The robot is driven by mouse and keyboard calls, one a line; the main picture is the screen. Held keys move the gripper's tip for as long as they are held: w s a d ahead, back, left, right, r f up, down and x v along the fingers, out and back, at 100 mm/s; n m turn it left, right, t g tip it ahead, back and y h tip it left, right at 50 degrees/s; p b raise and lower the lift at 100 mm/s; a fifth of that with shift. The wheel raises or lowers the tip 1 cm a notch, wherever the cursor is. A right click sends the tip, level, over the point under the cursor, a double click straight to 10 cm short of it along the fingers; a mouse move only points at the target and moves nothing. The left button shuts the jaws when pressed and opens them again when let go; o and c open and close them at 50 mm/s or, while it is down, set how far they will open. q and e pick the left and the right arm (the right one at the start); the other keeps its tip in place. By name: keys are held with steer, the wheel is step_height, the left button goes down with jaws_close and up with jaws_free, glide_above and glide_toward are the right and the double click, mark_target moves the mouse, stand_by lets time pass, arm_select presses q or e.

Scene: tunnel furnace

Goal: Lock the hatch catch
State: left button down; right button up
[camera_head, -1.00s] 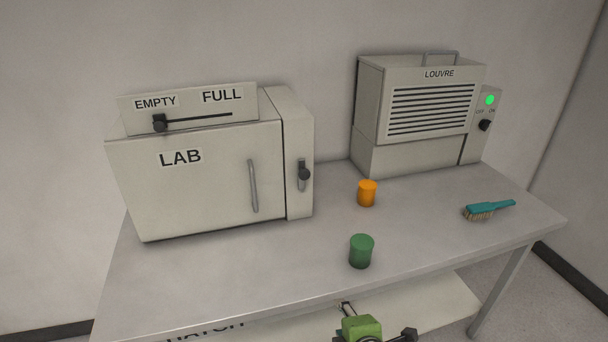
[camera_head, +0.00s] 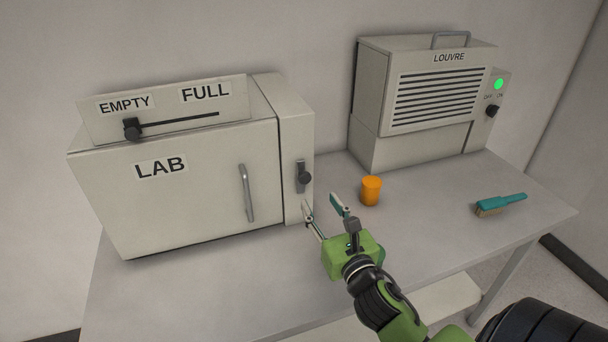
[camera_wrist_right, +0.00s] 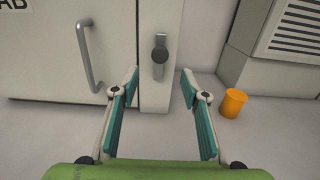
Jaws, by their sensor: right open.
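A black knob (camera_head: 305,178) on a grey upright catch plate sits on the right-hand panel of the white LAB cabinet (camera_head: 200,205). The cabinet door looks shut, with a grey bar handle (camera_head: 246,192) left of the catch. My right gripper (camera_head: 322,204) is open and empty, in front of and below the knob. In the wrist view its fingers (camera_wrist_right: 160,80) stand left and right of the knob's line, apart from it. My left gripper is out of view.
An orange cup (camera_head: 371,191) stands right of my right gripper. A teal brush (camera_head: 500,204) lies farther right. A LOUVRE unit (camera_head: 430,95) with a green light stands at the back right. An EMPTY–FULL slider (camera_head: 132,129) is atop the cabinet.

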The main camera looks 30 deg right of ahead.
mark_target(305, 180)
steer(key=p+x, duration=0.1)
steer(key=x, duration=0.4)
steer(key=shift+w+d, duration=0.15)
steer(key=shift+w, duration=0.2)
steer(key=p+x, duration=0.1)
steer(key=x, duration=0.3)
steer(key=shift+w+d, duration=0.1)
steer(key=shift+w, duration=0.3)
steer(key=shift+w+d+f, duration=0.1)
steer(key=shift+w+f, duration=0.05)
steer(key=shift+w, duration=0.4)
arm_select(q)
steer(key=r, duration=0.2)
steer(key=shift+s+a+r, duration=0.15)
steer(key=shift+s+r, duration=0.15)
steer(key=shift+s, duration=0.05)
arm_select(e)
jaws_close()
